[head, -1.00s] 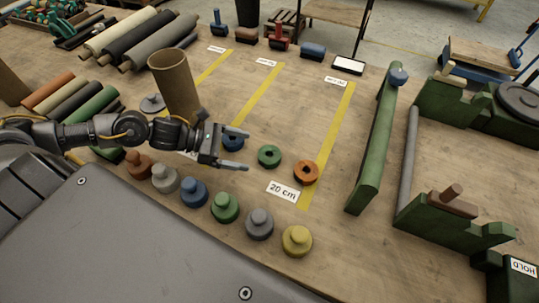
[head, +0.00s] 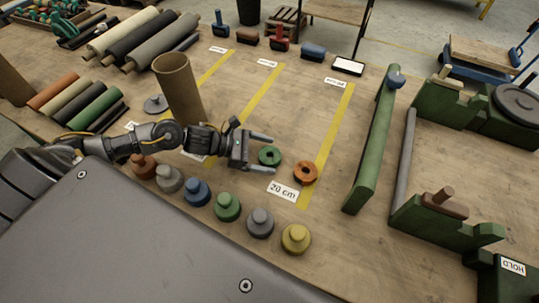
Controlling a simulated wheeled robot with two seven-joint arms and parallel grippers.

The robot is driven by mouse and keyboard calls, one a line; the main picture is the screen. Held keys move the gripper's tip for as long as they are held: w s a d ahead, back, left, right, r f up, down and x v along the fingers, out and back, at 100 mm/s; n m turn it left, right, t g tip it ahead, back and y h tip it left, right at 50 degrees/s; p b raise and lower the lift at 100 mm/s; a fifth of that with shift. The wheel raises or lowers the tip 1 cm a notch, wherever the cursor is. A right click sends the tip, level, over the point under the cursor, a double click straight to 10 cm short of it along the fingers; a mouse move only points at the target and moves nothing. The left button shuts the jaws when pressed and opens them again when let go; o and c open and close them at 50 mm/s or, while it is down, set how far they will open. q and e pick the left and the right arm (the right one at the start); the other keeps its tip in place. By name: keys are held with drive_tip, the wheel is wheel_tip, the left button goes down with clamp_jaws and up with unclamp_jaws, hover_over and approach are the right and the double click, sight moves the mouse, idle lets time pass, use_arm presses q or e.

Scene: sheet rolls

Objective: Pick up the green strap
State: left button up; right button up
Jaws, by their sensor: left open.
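The green strap looks like a small green ring-shaped roll (head: 269,156) lying on the wooden table. My left gripper (head: 273,154) is open, with one finger on the far side of the green roll and one on the near side. The roll shows between the fingertips; I cannot tell whether they touch it or how high they are. An orange roll (head: 305,172) lies just to the right. My right gripper is not in view.
Several knobbed pieces, such as the green one (head: 227,207), line the near table edge. A brown tube (head: 178,88) stands behind my left arm. A long green bar (head: 374,145) stands to the right. A "20 cm" label (head: 283,191) lies near the orange roll.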

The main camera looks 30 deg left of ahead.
sight(264, 155)
use_arm(q)
drive_tip(key=shift+c, duration=0.2)
drive_tip(key=c, duration=1.1)
drive_tip(key=shift+o, duration=0.2)
wheel_tip(264, 155, up, 10)
drive_tip(key=b, duration=0.1)
drive_tip(key=shift+b, duration=0.3)
